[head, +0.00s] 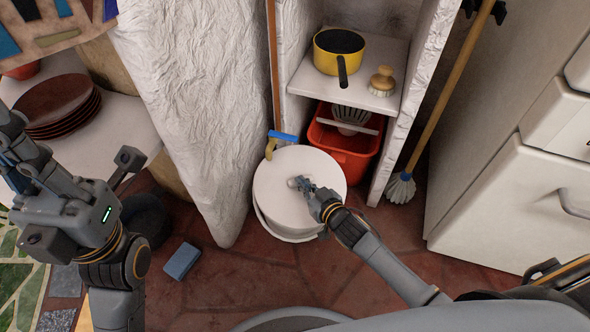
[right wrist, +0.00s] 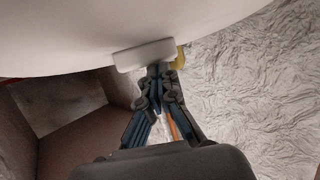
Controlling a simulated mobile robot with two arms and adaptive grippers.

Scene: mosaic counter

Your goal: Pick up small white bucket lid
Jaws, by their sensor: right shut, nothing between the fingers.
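The round white bucket lid (head: 277,172) lies on the small white bucket (head: 283,234) on the floor. A pale handle shows on the lid's middle, partly hidden by my right gripper (head: 303,185). In the right wrist view the lid (right wrist: 80,30) fills the top, and its block-like handle (right wrist: 143,55) is just in front of my right gripper's fingertips (right wrist: 160,72). These fingers are closed together, at or touching the handle, with nothing held between them. My left arm is at the left of the head view; its fingers are not clear enough to read.
A red bin (head: 345,150) stands behind the bucket, under a shelf with a yellow pot (head: 338,50) and a brush (head: 382,80). A blue-headed tool (head: 283,135) touches the back area. A mop (head: 401,188) leans right. A blue sponge (head: 182,261) lies on the floor.

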